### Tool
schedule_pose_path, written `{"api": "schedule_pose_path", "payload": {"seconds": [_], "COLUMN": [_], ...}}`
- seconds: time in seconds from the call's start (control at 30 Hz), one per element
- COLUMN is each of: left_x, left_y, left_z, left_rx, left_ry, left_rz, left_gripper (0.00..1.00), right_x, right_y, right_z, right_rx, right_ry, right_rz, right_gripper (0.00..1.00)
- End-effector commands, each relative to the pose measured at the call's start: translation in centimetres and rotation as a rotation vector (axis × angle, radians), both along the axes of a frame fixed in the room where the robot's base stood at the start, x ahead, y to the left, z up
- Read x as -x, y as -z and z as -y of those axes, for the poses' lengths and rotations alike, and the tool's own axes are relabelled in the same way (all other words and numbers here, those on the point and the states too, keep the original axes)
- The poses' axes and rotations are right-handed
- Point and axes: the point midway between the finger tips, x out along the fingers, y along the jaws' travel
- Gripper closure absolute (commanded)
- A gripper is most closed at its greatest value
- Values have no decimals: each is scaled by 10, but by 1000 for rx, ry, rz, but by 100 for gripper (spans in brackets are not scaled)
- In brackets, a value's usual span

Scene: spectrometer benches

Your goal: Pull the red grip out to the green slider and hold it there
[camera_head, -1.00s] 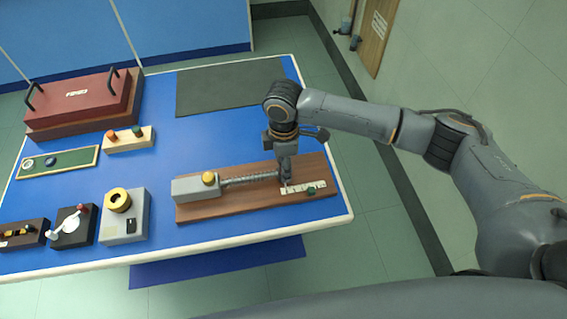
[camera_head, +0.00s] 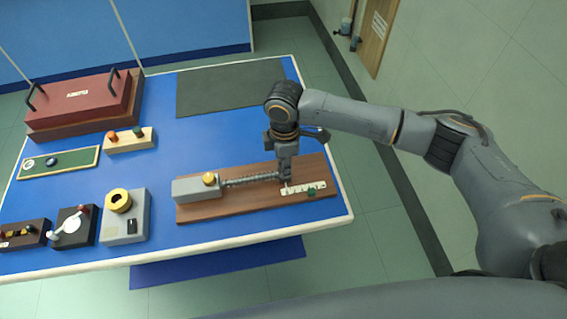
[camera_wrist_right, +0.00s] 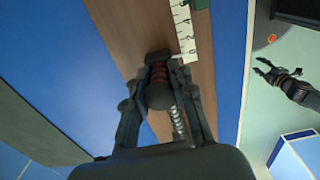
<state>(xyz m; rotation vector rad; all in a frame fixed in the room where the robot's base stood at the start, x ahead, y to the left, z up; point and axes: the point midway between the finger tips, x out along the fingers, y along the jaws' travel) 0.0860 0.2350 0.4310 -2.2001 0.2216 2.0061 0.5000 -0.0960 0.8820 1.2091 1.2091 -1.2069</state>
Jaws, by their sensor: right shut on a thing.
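The red grip (camera_wrist_right: 159,73) sits between the fingers of my right gripper (camera_wrist_right: 160,66), which is shut on it. In the head view my right gripper (camera_head: 286,177) hides the grip at the right end of the coil spring (camera_head: 250,180). The spring runs from a grey block (camera_head: 196,189) with a yellow knob. The green slider (camera_head: 311,191) is on the white scale (camera_head: 297,188), a little right of the gripper. The slider's edge also shows at the top of the wrist view (camera_wrist_right: 203,3). My left gripper (camera_wrist_right: 268,70) shows small at the right of the wrist view, away from the table.
The spring rig is on a brown board (camera_head: 235,211) near the right front edge of the blue table. A grey box with a yellow ring (camera_head: 124,222) stands to its left. A dark mat (camera_head: 225,88) lies flat behind. A red case (camera_head: 80,100) stands back left.

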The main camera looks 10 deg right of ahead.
Motion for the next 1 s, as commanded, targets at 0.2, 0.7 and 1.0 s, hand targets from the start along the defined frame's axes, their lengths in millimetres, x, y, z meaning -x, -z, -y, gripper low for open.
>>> {"api": "schedule_pose_path", "payload": {"seconds": [0.2,0.7,1.0], "left_x": [0,0,0], "left_y": [-7,-19,-26], "left_z": [0,0,0], "left_rx": [0,0,0], "left_ry": [0,0,0], "left_rz": [0,0,0], "left_gripper": [58,58,58], "right_x": [1,1,1], "right_y": [0,0,1], "right_z": [11,32,44], "right_rx": [4,5,6], "right_ry": [2,3,3], "right_rz": [-4,-5,-5], "right_gripper": [100,100,100]}}
